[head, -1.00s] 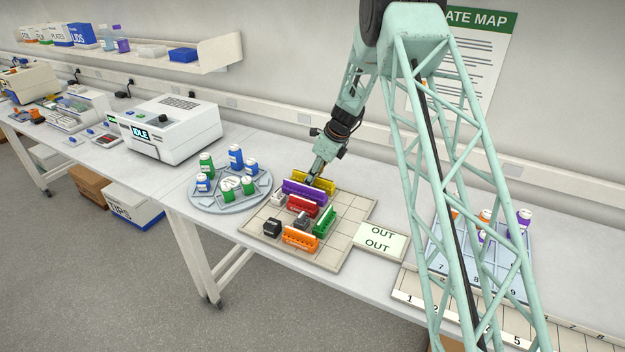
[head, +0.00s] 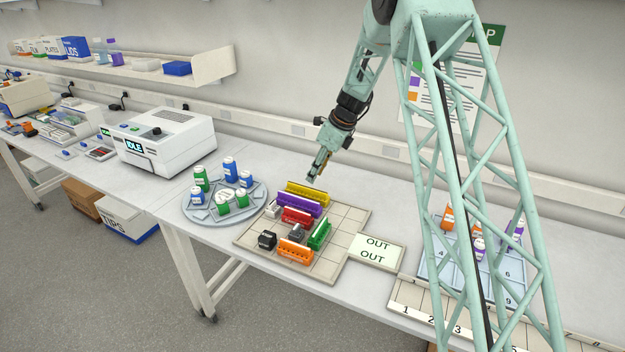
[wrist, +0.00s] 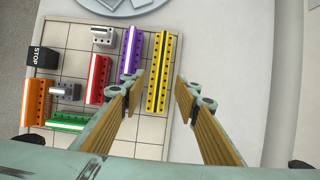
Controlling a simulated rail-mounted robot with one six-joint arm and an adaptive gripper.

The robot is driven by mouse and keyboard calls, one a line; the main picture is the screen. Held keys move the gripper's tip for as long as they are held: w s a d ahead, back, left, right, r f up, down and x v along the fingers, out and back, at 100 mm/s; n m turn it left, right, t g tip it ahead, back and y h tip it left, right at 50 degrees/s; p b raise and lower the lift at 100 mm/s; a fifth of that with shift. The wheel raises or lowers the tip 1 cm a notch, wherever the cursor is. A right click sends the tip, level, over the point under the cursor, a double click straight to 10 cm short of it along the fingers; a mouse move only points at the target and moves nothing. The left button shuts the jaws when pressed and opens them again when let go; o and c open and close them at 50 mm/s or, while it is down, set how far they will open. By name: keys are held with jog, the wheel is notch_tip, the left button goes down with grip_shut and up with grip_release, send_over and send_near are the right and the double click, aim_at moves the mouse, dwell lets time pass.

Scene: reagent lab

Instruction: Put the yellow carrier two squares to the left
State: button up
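The yellow carrier (head: 309,194) is a long slotted block standing on the far edge of the beige gridded board (head: 347,218), beside the purple carrier (head: 300,206). In the wrist view the yellow carrier (wrist: 159,72) lies along the board's right edge, with the purple one (wrist: 131,52) to its left and a small gap between them. My gripper (head: 314,179) is above the board's far side, apart from the carriers. In the wrist view my gripper (wrist: 160,88) is open and empty, its fingers either side of the yellow carrier's lower part in the picture.
The board also holds a red carrier (head: 297,216), a green one (head: 320,235), an orange one (head: 295,251), a black STOP block (head: 267,240) and small grey blocks. A round vial tray (head: 248,206) stands left. An OUT plate (head: 376,249) adjoins the board's right.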

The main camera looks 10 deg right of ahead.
jog(key=shift+v, duration=1.05)
